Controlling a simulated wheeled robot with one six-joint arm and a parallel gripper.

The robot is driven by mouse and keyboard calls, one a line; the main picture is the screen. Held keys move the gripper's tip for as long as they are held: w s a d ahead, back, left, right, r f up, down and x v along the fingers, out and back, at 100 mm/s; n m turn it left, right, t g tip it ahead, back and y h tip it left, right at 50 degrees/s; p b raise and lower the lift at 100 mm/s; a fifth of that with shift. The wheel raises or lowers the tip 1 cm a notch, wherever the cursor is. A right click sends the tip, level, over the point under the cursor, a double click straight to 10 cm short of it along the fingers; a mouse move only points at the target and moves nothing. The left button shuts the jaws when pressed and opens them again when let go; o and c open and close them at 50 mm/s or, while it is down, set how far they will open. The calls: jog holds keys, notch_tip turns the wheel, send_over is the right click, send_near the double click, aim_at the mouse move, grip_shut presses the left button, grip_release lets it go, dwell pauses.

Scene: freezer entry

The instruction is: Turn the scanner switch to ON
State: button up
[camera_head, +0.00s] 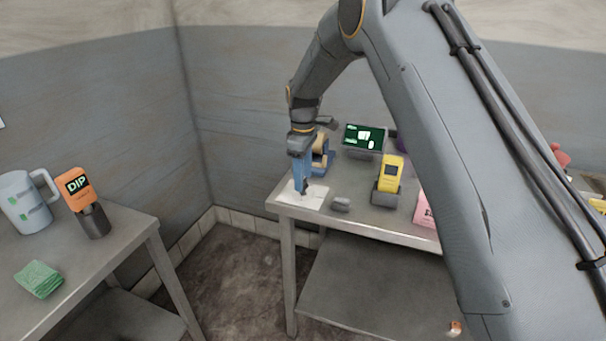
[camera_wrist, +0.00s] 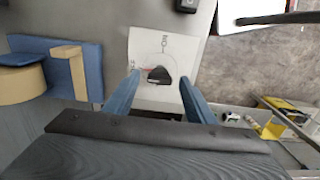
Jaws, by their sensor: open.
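The switch is a small dark knob (camera_wrist: 158,75) on a white plate (camera_wrist: 146,45) with a printed arc and lettering too small to read surely. In the head view the white plate (camera_head: 312,202) lies at the table's front left corner. My gripper (camera_head: 304,187) points down over this plate. In the wrist view my gripper's two blue fingers (camera_wrist: 160,80) are apart, one on each side of the knob, with nothing held. I cannot tell whether they touch it or which position the knob points to. In the head view the gripper hides the knob.
A blue and tan dispenser (camera_wrist: 90,62) stands close beside the plate. Another table (camera_head: 120,235) stands at the left.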

jog(key=c, duration=1)
jog(key=shift+c, duration=0.2)
jog(key=shift+m, duration=0.3)
jog(key=m+b, duration=0.2)
jog(key=m, duration=0.1)
jog(key=m+b, duration=0.1)
jog(key=m, duration=0.8)
jog(key=shift+m+b, duration=0.3)
jog(key=shift+b, duration=0.1)
jog(key=m, duration=0.4)
jog(key=shift+m, duration=0.3)
